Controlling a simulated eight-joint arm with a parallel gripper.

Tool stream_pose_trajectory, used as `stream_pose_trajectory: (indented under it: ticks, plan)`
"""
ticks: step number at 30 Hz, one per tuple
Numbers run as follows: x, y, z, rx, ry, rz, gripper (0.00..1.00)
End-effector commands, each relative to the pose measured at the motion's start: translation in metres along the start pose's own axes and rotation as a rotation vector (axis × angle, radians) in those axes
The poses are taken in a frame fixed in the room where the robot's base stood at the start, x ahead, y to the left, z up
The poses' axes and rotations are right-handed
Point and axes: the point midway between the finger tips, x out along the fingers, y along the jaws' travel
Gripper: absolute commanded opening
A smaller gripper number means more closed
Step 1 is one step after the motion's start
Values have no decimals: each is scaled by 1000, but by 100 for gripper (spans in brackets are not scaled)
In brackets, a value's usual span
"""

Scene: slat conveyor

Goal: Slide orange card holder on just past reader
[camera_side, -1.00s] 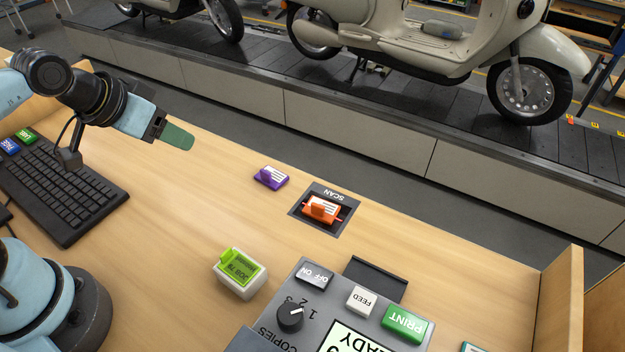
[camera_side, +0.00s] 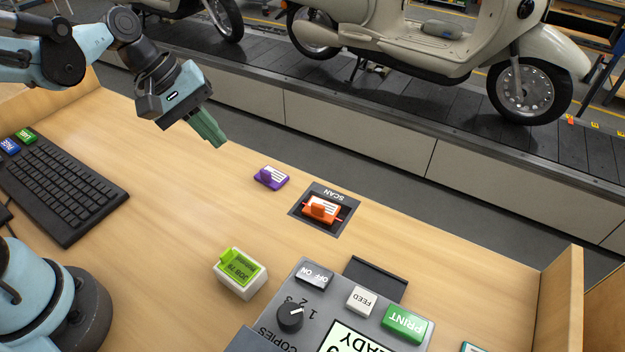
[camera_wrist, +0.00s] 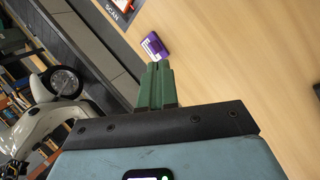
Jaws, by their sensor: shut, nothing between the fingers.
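The orange card holder (camera_side: 320,209) lies on the dark scan reader (camera_side: 342,229), on the reader's red line. The reader is a flat plate set in the desk and marked SCAN; part of it shows at the top of the wrist view (camera_wrist: 121,5). My gripper (camera_side: 218,143) is shut and empty, its green fingers angled down above the far edge of the desk, to the left of the reader. In the wrist view its fingertips (camera_wrist: 159,66) are together, pointing towards a purple card holder (camera_wrist: 155,46).
The purple card holder (camera_side: 270,178) lies on the desk between my gripper and the reader. A white block with a green JOB 78 card (camera_side: 240,272) and a printer panel (camera_side: 290,343) are nearer. A keyboard (camera_side: 60,190) is at left. Scooters stand on the slat conveyor (camera_side: 330,95) behind.

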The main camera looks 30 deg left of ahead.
Motion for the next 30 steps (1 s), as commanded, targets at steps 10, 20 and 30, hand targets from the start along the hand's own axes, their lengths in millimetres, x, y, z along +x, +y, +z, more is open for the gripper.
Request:
stream_pose_trajectory:
  ticks: [10,20,30]
  plan:
    - [39,26,-10,-579,-345,-54,0]
    - [54,30,-10,-753,-460,-108,0]
    - [101,33,14,-748,-459,-109,0]
